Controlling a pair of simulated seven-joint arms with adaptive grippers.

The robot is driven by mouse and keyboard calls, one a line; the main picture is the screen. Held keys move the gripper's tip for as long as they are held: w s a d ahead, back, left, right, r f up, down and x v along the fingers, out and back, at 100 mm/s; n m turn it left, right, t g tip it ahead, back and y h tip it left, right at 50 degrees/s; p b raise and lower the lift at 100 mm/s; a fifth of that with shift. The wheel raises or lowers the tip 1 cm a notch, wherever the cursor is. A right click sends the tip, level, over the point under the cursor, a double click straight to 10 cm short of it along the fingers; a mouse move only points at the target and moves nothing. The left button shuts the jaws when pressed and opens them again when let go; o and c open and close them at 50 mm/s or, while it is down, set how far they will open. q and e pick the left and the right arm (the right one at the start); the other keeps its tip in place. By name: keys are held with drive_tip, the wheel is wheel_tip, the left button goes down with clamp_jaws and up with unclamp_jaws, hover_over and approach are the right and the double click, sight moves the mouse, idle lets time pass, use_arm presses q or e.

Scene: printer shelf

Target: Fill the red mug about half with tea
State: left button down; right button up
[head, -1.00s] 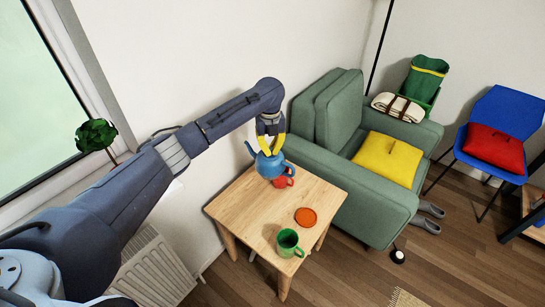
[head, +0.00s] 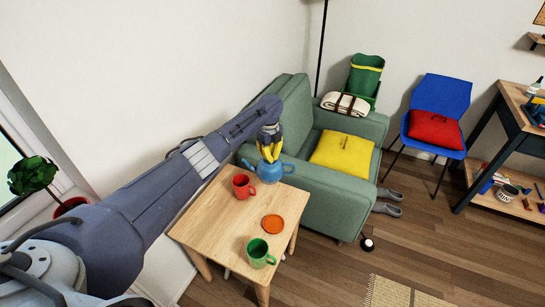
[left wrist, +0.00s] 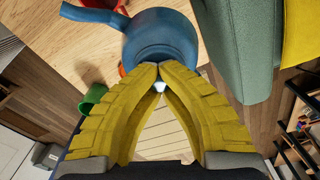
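The blue teapot (head: 271,173) is at the back right corner of the wooden table, its spout to the left. My left gripper (head: 270,157) is at its top, with yellow fingers; in the left wrist view the fingertips (left wrist: 157,72) meet against the teapot (left wrist: 165,38). The gripper looks shut on it, but the exact grip is hidden. I cannot tell whether the teapot touches the table. The red mug (head: 241,188) stands upright left of the teapot, apart from the spout; its contents are not clear. It partly shows in the left wrist view (left wrist: 102,4). My right gripper is not in view.
The wooden table (head: 215,225) also holds an orange coaster (head: 273,225) and a green mug (head: 257,254) near the front. A green armchair (head: 330,199) with a yellow cushion (head: 344,154) stands close behind and right. A potted plant (head: 32,176) is at the left.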

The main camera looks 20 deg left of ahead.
sight(268, 162)
use_arm(q)
drive_tip(key=shift+f, duration=2.2)
drive_tip(key=shift+s+a+r+t+h, duration=0.15)
drive_tip(key=shift+a+r+t+h, duration=0.15)
drive_tip(key=shift+a+r+h, duration=0.3)
drive_tip(key=shift+d+r, duration=0.15)
drive_tip(key=shift+d, duration=0.15)
drive_tip(key=shift+r+h, duration=0.1)
drive_tip(key=shift+h, duration=0.3)
drive_tip(key=shift+r+h, duration=0.15)
drive_tip(key=shift+h, duration=0.25)
drive_tip(key=shift+s+a+r+h, duration=0.1)
drive_tip(key=shift+a+r+h, duration=0.25)
drive_tip(key=shift+r+h, duration=0.45)
drive_tip(key=shift+s+a+r+h, duration=0.1)
drive_tip(key=shift+a+r+h, duration=0.25)
drive_tip(key=shift+h, duration=0.75)
idle(2.2)
